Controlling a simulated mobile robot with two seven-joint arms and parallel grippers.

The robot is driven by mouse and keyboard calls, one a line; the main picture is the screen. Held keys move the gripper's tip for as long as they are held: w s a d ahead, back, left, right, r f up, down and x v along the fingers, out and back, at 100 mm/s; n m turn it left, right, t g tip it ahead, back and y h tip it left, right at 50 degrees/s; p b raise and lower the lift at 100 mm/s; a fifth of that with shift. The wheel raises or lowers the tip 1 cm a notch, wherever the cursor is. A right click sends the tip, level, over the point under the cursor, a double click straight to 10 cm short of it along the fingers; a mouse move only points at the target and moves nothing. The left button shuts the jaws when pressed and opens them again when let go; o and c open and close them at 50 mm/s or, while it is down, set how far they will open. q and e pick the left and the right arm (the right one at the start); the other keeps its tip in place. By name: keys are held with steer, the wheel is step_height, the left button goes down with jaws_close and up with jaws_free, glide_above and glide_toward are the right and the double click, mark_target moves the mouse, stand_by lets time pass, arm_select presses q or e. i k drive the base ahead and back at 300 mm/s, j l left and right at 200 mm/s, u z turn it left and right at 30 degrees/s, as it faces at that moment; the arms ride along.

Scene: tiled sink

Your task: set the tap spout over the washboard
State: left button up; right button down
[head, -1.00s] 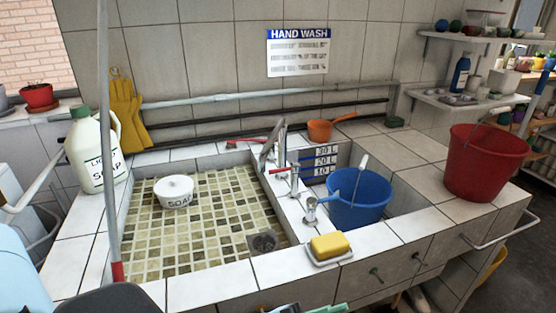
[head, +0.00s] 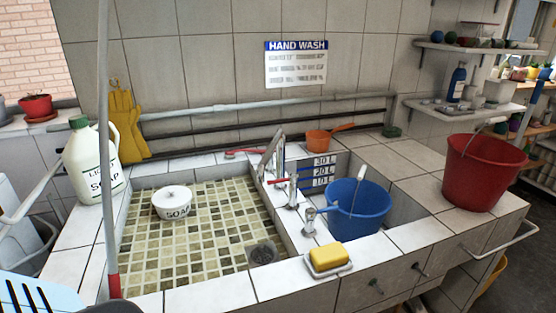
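The tap stands on the tiled divider between two basins in the head view. Its grey spout (head: 272,158) rises at a slant at the back of the divider, beside the left basin's right edge. Tap fittings (head: 309,222) stand in front of it, one with a red lever. I cannot make out a washboard for certain; the left basin (head: 200,250) has a floor of small green and cream tiles, with a drain (head: 263,252) at its front right. Neither of my grippers is in view.
A white soap tub (head: 174,203) is in the left basin. A blue bucket (head: 358,208) stands in the right basin. A yellow sponge in a dish (head: 329,257) is on the front rim. A soap jug (head: 88,165) is at left, a red bucket (head: 482,170) at right.

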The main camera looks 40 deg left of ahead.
mark_target(263, 163)
steer(key=u, duration=1.05)
steer(key=k, duration=0.1)
